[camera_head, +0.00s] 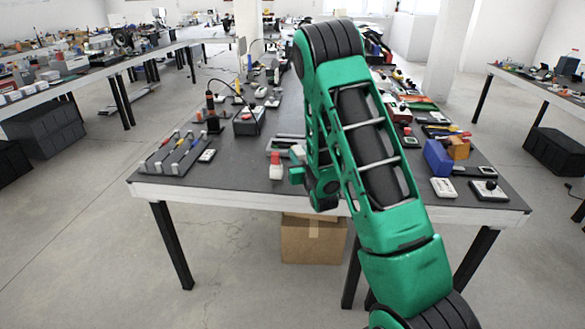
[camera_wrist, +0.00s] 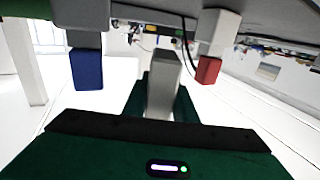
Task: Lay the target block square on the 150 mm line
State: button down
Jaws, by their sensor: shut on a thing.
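My gripper (camera_wrist: 164,95) is shut on a pale grey block (camera_wrist: 162,72), with its green fingers on either side of it in the wrist view. That view looks upside down, with the tabletop at its upper edge. A white block with a red end (camera_wrist: 208,70) shows right of the held block, and a grey block with a blue end (camera_wrist: 88,68) shows left of it; both are apart from my gripper. In the head view the red-topped white block (camera_head: 276,171) stands near the table's front edge, just left of my arm's end. I cannot make out the 150 mm line.
The dark workbench (camera_head: 230,178) has bare room at front left. A tool rack (camera_head: 180,153) lies left of it. A blue bin (camera_head: 437,157), an orange box (camera_head: 459,149) and small devices crowd the right. Many items fill the back. A cardboard box (camera_head: 313,242) sits underneath.

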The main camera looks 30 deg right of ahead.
jog(key=w+f, duration=0.1)
jog(key=w+d+f, duration=0.1)
jog(key=w, duration=0.1)
jog(key=shift+w, duration=0.25)
jog(key=shift+f, duration=1.95)
jog(key=shift+f, duration=0.1)
jog(key=c, duration=1.4)
grip_release()
jog(key=shift+c, duration=0.2)
